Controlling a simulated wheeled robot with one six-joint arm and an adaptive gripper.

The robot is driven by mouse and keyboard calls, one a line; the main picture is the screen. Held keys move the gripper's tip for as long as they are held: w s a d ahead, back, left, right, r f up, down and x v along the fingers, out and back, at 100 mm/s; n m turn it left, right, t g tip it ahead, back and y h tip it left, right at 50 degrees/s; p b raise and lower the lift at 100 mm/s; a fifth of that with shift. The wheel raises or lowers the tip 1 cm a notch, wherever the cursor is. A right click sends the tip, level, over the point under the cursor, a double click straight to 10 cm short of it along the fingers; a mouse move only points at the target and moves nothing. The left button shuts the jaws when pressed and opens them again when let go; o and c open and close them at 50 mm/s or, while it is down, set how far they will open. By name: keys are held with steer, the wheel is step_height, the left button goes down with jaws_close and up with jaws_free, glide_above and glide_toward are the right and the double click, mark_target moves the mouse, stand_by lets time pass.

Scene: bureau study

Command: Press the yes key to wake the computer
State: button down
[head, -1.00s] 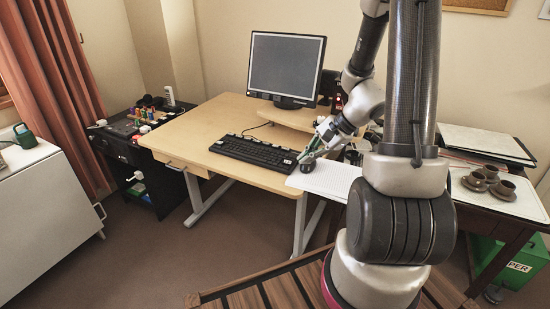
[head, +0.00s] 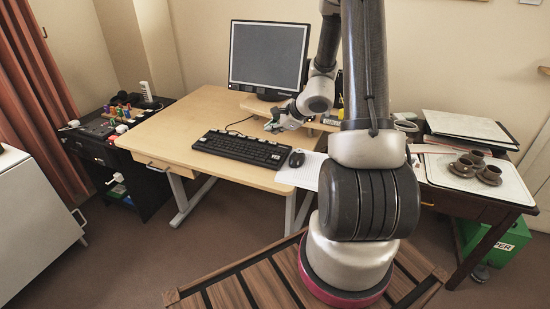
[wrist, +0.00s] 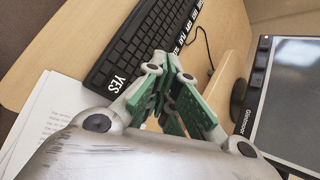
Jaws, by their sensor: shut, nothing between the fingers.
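The black keyboard (head: 243,148) lies on the wooden desk in front of the monitor (head: 268,55), whose screen is dark. In the wrist view the keyboard (wrist: 125,50) runs diagonally, and the yes key (wrist: 118,83) shows white "YES" lettering at its near end, just left of the fingers. My gripper (wrist: 163,62) has green-padded fingers, closed together and empty. In the head view my gripper (head: 274,126) hangs near the keyboard's right end, toward the monitor. It looks apart from the keys; its exact height is unclear. The monitor's dark screen (wrist: 290,90) also shows at right in the wrist view.
A black mouse (head: 297,159) sits right of the keyboard by white paper (head: 303,175). Brown cups (head: 478,162) stand on a white tray (head: 508,187) on the right table. A black cabinet (head: 138,180) stands at left. The desk left of the keyboard is clear.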

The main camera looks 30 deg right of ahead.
mark_target(274, 158)
steer(key=shift+f, duration=4.4)
steer(key=shift+f, duration=0.2)
steer(key=shift+f, duration=0.2)
steer(key=shift+f, duration=0.45)
steer(key=shift+r, duration=0.85)
steer(key=shift+r, duration=0.1)
steer(key=shift+r, duration=2.4)
